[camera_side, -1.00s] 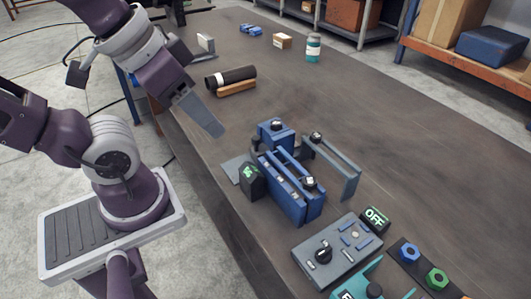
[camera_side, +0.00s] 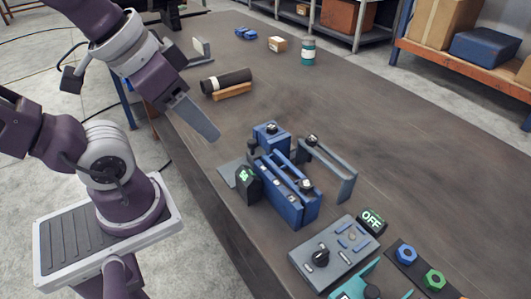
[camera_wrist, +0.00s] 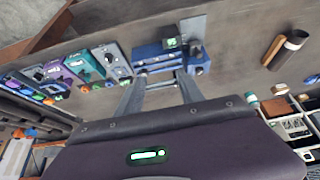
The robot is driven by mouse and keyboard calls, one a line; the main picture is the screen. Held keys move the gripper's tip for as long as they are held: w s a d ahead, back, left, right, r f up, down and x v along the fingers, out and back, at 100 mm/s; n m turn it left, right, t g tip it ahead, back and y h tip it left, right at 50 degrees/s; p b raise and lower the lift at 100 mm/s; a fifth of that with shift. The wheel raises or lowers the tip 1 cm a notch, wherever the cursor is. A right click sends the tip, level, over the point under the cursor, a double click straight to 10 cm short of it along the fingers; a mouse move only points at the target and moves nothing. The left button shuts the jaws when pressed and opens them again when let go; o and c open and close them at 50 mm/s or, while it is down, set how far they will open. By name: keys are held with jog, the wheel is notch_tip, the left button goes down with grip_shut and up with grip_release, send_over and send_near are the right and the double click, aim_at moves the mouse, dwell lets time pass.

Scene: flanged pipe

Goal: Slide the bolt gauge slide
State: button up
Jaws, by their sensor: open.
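A blue gauge fixture (camera_side: 285,190) with long parallel rails stands on the table in the side view, with black knobs on top. A black box with a green lit readout (camera_side: 247,183) sits at its near left side. I cannot tell which knobbed part is the bolt gauge slide. The blue fixture also shows in the wrist view (camera_wrist: 155,58), beyond the fingertips. My gripper (camera_side: 208,132) is up and to the left of the fixture, apart from it. In the wrist view its two fingers (camera_wrist: 159,82) are spread, with nothing between them.
A grey bracket (camera_side: 330,165) stands right of the fixture. A black pipe (camera_side: 225,81) lies on a wooden block farther back. The table's right middle is clear.

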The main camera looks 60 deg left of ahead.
jog(key=w+a+f+n+g, duration=0.1)
jog(key=w+a+g, duration=0.15)
jog(key=w, duration=0.35)
jog(key=n+g, duration=0.2)
jog(key=g, duration=0.1)
send_over(253, 140)
notch_tip(253, 140, down, 11)
jog(key=shift+s+f, duration=0.1)
notch_tip(253, 140, down, 7)
jog(key=shift+f, duration=0.2)
jog(key=shift+c, duration=0.5)
grip_shut()
